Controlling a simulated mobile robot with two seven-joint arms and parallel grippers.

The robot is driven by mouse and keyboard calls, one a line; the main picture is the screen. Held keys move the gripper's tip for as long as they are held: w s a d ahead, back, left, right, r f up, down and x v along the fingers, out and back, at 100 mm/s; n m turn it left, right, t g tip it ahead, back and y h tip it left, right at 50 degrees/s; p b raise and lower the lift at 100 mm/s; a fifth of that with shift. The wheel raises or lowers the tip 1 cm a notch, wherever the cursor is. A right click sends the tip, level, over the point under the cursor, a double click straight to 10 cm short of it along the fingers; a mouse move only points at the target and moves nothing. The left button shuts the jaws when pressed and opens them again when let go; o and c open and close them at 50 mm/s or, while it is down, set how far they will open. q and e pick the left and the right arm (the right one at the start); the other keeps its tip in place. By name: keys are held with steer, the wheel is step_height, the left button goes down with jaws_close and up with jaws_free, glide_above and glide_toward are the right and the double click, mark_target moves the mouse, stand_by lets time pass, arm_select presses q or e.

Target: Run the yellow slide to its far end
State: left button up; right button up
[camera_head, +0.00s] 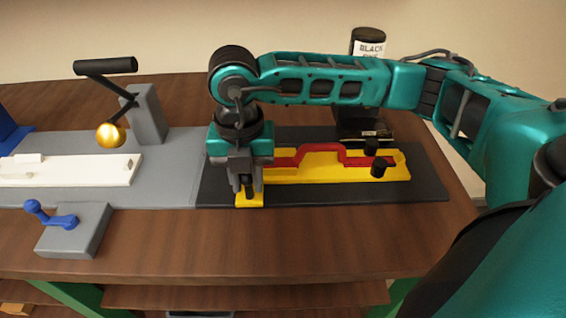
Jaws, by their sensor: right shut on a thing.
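The yellow slide (330,173) is a long flat yellow piece on a black base plate (425,187) at the right of the table. A raised red piece (321,150) runs along its back side. My right gripper (248,188) points down at the left end of the yellow and is shut on a small dark knob there. The gripper hides much of that end and part of the red piece. My left gripper is not in view.
A black labelled bottle (368,45) stands behind my arm. The table front is clear.

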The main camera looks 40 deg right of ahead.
steer(key=shift+s+d, duration=0.7)
steer(key=shift+d, duration=0.35)
steer(key=shift+s+d, duration=0.15)
steer(key=shift+d, duration=0.1)
steer(key=shift+s+d+b, duration=0.35)
steer(key=shift+d, duration=0.1)
steer(key=shift+s+d, duration=0.1)
steer(key=shift+d, duration=0.15)
steer(key=shift+s+d, duration=0.35)
steer(key=shift+d, duration=0.1)
steer(key=shift+o, duration=0.2)
steer(key=shift+s+d+b, duration=0.35)
steer(key=shift+d+b, duration=0.1)
steer(key=shift+d, duration=0.1)
steer(key=shift+o, duration=0.3)
steer(key=shift+o, duration=0.4)
steer(key=shift+s+d, duration=0.1)
